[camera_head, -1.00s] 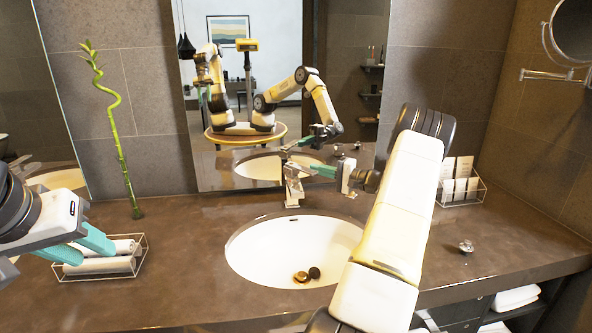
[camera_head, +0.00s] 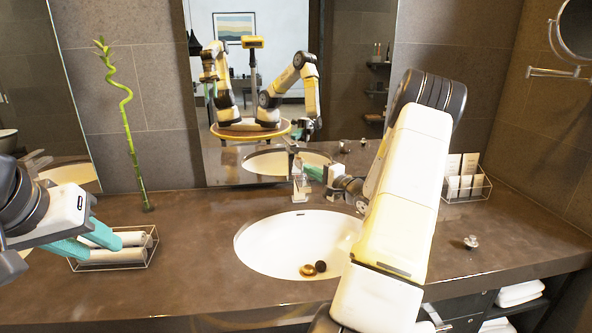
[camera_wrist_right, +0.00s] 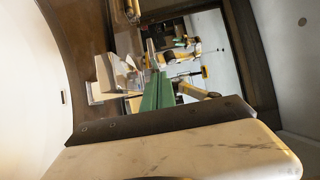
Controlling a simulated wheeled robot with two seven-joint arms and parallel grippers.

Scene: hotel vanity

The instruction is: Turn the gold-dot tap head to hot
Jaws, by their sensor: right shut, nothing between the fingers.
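The tap (camera_head: 300,188) stands at the back rim of the white basin, a slim silvery body. I cannot make out a gold dot on its head. My right gripper (camera_head: 312,172) is shut, with its teal fingers close to the upper right of the tap; I cannot tell whether they touch it. In the right wrist view the shut fingers (camera_wrist_right: 152,92) are beside the pale metal tap (camera_wrist_right: 112,76). My left gripper (camera_head: 92,243) is open at the far left, by the rolled towels.
The basin (camera_head: 275,240) has a gold piece and a dark piece at its bottom. A wire towel tray (camera_head: 152,250), a bamboo stalk (camera_head: 127,130), a silver knob (camera_head: 471,242) and a card rack (camera_head: 482,190) stand around. The mirror (camera_head: 225,160) rises behind the tap.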

